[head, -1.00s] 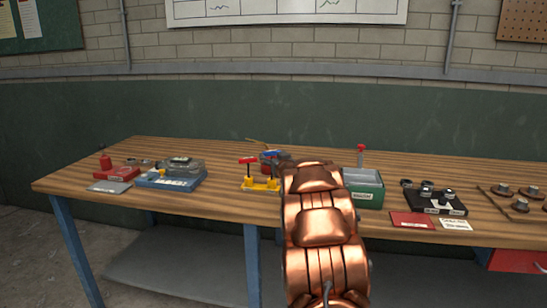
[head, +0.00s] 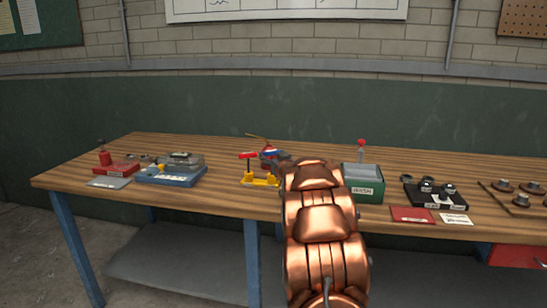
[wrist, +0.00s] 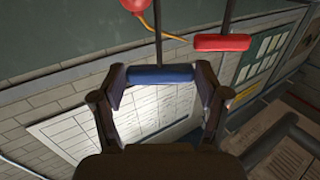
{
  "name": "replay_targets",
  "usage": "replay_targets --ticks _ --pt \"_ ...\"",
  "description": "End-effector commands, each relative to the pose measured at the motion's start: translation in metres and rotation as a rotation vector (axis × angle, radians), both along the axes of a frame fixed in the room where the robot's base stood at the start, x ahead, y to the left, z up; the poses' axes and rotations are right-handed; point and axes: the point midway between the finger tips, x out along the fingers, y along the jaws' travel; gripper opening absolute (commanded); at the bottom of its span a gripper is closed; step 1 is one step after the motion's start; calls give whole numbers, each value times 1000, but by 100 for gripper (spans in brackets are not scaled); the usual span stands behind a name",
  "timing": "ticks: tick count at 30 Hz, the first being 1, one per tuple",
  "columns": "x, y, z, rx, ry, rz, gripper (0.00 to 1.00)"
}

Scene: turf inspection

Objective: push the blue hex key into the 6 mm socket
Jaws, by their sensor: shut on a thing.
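My gripper (wrist: 160,92) is shut on the blue handle of the blue hex key (wrist: 160,74); its dark shaft runs out of the top of the wrist view. In the head view the blue handle (head: 268,152) shows just left of my arm. The yellow stand (head: 260,180) sits on the bench below it. A red-handled key (head: 248,155) stands upright at the stand's left; its handle also shows in the wrist view (wrist: 222,42), right of the blue one. The tip of the blue key and the sockets are not clear, so I cannot tell how deep it sits.
Right of my arm stands a green box (head: 364,186) with a red-topped stick. A black block (head: 435,196) and a red card (head: 411,214) lie farther right. A blue-based case (head: 170,175) and a red block (head: 116,168) are at left. Bare bench lies left of the stand.

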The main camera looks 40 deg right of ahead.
Motion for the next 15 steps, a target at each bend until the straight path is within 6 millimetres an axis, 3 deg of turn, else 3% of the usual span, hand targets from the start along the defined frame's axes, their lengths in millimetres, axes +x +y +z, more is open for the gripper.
replay_targets --ticks 15 --pt "0 0 -11 1 0 0 39"
